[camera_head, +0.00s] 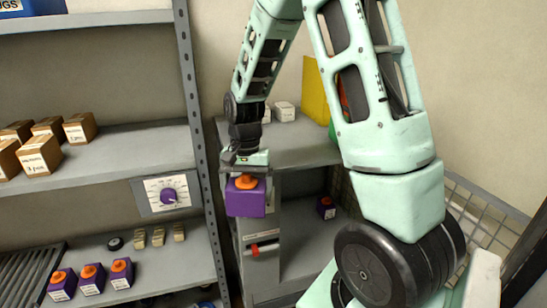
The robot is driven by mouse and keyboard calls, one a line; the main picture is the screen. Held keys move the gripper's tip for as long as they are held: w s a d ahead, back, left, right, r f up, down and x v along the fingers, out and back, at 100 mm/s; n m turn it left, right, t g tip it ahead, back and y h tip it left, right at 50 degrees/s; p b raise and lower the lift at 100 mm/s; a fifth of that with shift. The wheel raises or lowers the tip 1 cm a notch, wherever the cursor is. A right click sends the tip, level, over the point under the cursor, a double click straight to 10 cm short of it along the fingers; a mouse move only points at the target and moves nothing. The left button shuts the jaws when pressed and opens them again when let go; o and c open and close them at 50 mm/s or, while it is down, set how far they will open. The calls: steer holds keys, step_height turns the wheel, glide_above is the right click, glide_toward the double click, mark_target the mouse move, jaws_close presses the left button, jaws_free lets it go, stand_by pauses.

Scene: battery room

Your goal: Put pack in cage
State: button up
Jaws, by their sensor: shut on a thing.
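My gripper (246,168) points down and is shut on a purple pack (244,203), at the orange knob on top. The pack hangs upright in front of the left front edge of a grey cabinet. The cabinet has an open compartment with mesh at its inner right side, which looks like the cage (297,243). A grey panel with a red handle (262,248) and a white label stands at the compartment's left, below the held pack. My arm hides the compartment's right part.
Several purple packs (91,278) stand on the lower left shelf, near small tan blocks (159,236). Cardboard boxes (40,154) sit above. A rack post (199,140) stands close left of my gripper. White boxes (284,111) and a yellow panel (316,92) are on the cabinet top.

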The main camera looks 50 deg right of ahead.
steer(key=w+a+f+n, duration=0.3)
steer(key=a+f+n, duration=0.1)
steer(key=f+n, duration=0.1)
steer(key=w+a+f+n+h, duration=0.1)
steer(key=w+a+f+n, duration=0.2)
steer(key=f, duration=0.4)
steer(key=a+n, duration=0.1)
steer(key=n, duration=0.1)
steer(key=shift+w+a+f+n+g, duration=0.2)
steer(key=shift+n+g, duration=0.1)
steer(key=shift+n, duration=0.1)
